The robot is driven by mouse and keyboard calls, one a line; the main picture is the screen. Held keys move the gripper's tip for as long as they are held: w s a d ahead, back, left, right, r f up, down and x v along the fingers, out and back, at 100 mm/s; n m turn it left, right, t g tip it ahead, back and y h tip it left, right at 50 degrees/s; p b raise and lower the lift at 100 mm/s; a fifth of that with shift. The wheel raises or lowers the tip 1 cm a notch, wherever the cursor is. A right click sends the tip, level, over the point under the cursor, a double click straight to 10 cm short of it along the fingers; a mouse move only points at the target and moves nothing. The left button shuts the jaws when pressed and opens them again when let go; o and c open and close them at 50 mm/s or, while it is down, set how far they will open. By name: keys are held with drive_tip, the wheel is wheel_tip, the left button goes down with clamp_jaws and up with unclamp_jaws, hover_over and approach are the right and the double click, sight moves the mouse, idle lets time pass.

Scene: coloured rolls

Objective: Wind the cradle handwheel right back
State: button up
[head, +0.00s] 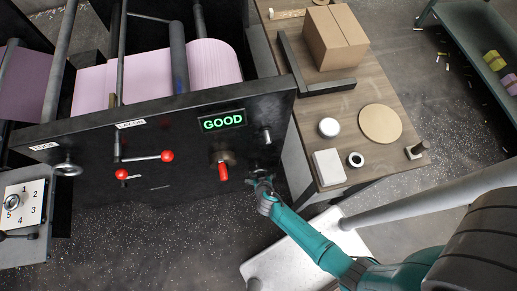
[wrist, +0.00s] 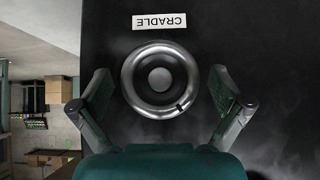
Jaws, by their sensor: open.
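The cradle handwheel (wrist: 160,55) is a round metal wheel with a central hub and a dark mark at the lower right of its rim. It fills the middle of the wrist view, on a black panel. A white CRADLE label (wrist: 159,21) reads upside down above it there. My gripper (wrist: 161,88) is open, one finger on each side of the wheel, with dark gaps showing between fingers and rim. In the head view my gripper (head: 260,181) is at the right end of the machine's front panel (head: 190,170) and largely hides the wheel.
A lit green GOOD display (head: 222,121) is above a red handle (head: 223,172), left of my gripper. Levers with red knobs (head: 167,156) and another handwheel (head: 68,169) are farther left. A wooden table (head: 336,106) with a cardboard box (head: 334,37) stands to the right.

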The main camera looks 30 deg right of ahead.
drive_tip(key=shift+w+d+f, duration=0.1)
drive_tip(key=shift+w+f, duration=0.3)
drive_tip(key=c, duration=1)
drive_tip(key=shift+c, duration=0.2)
drive_tip(key=n+g+h, duration=0.1)
drive_tip(key=n+h, duration=0.1)
drive_tip(key=h, duration=0.2)
drive_tip(key=shift+w, duration=0.1)
drive_tip(key=shift+r+n+h, duration=0.1)
drive_tip(key=shift+n+h, duration=0.8)
drive_tip(key=shift+h, duration=0.3)
drive_tip(key=shift+d+n+h, duration=0.15)
drive_tip(key=shift+n+h, duration=0.55)
drive_tip(key=shift+h, duration=0.5)
drive_tip(key=shift+n+h, duration=0.3)
